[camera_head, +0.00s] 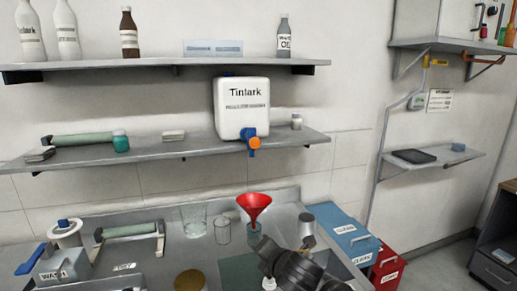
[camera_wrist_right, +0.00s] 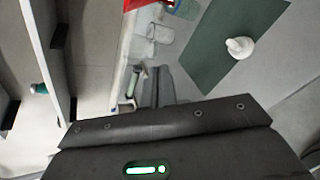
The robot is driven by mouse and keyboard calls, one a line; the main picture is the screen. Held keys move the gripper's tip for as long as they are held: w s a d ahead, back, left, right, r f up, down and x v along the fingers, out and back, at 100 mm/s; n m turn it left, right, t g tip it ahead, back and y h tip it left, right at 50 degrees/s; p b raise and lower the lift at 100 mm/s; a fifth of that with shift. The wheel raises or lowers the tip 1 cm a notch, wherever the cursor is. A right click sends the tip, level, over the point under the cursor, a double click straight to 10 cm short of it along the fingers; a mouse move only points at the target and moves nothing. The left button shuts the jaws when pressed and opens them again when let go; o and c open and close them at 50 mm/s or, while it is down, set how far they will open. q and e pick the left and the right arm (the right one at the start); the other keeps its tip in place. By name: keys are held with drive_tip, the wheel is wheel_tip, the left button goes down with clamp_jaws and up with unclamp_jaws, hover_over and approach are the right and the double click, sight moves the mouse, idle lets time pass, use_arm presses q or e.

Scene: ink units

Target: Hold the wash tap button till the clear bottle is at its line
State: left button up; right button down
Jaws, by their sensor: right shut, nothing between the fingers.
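A grey box labelled WASH with a blue lever (camera_head: 62,264) stands at the front left of the counter in the head view. I cannot make out a separate button. A clear vessel (camera_head: 254,236) with a red funnel (camera_head: 254,206) in its mouth stands near the counter's middle. Its line and level are too small to read. The funnel edge also shows at the top of the right wrist view (camera_wrist_right: 138,4). My right gripper (camera_wrist_right: 157,88) is shut and empty, apart from the vessels. My left gripper is not in view.
Clear beakers (camera_head: 194,219) stand left of the funnel. A small white bottle (camera_wrist_right: 240,47) is on the green mat (camera_wrist_right: 215,60). A shelf above holds a white Tintark container (camera_head: 241,108) with an orange-ended tap. Blue (camera_head: 340,236) and red (camera_head: 388,268) bins stand right of the counter.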

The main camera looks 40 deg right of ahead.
drive_tip(key=w+d+r+n+t+h, duration=0.1)
drive_tip(key=r+n, duration=0.4)
drive_tip(key=r, duration=0.6)
drive_tip(key=w+d+r+n+t+h, duration=0.2)
drive_tip(key=d+r+n+t, duration=0.2)
drive_tip(key=r, duration=0.7)
drive_tip(key=shift+w+d+n, duration=0.35)
drive_tip(key=shift+d+n, duration=0.15)
drive_tip(key=shift+n, duration=0.3)
drive_tip(key=shift+w, duration=0.1)
